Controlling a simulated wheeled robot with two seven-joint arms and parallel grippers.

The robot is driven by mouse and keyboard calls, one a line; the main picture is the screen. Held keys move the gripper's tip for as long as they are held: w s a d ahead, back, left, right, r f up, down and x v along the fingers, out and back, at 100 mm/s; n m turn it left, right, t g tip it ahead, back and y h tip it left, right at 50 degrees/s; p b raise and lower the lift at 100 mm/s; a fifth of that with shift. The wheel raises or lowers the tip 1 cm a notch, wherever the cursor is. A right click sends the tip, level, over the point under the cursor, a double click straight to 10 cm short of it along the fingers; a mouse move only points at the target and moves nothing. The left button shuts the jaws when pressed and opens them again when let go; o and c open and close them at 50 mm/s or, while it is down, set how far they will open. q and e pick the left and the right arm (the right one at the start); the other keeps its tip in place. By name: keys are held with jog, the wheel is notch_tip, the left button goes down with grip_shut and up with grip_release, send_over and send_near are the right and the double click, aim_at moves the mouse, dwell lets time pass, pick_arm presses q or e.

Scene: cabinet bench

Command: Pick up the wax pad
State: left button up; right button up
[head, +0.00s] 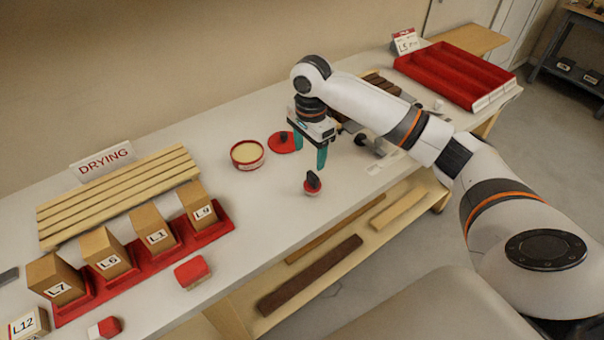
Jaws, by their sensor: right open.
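The wax pad (313,186), a small round red and white pad with a dark upright knob, stands on the light grey bench near its front edge. My right gripper (309,158) points down just behind and above the pad, its teal fingers spread with nothing visible between them. The fingers appear apart from the knob, though the exact height gap is hard to judge. My left gripper is not in view.
An open tin (247,153) of pale wax and a red disc (284,142) with a dark piece on it lie left of the gripper. A slatted drying rack (120,195), a red block holder (150,262) and red-topped blocks (192,272) are further left. A red tray (455,74) is back right.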

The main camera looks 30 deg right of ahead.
aim_at(312, 175)
jog(key=shift+w+d+f, duration=0.15)
jog(key=shift+w+f, duration=0.05)
jog(key=f, duration=0.2)
jog(key=s+f+p, duration=0.1)
jog(key=f, duration=0.2)
jog(key=shift+f, duration=0.2)
jog(key=shift+w+f, duration=0.1)
jog(key=shift+f, duration=0.2)
jog(key=f, duration=0.2)
jog(key=f+p, duration=0.1)
jog(key=f, duration=0.1)
jog(key=shift+s+d+f+p, duration=0.1)
jog(key=shift+s+d+p, duration=0.1)
jog(key=shift+p, duration=0.1)
jog(key=shift+w+f, duration=0.1)
jog(key=shift+f, duration=0.25)
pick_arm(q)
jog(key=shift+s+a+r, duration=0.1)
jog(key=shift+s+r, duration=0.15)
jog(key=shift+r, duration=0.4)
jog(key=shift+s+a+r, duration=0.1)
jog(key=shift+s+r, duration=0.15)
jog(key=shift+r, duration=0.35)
pick_arm(e)
jog(key=c, duration=1)
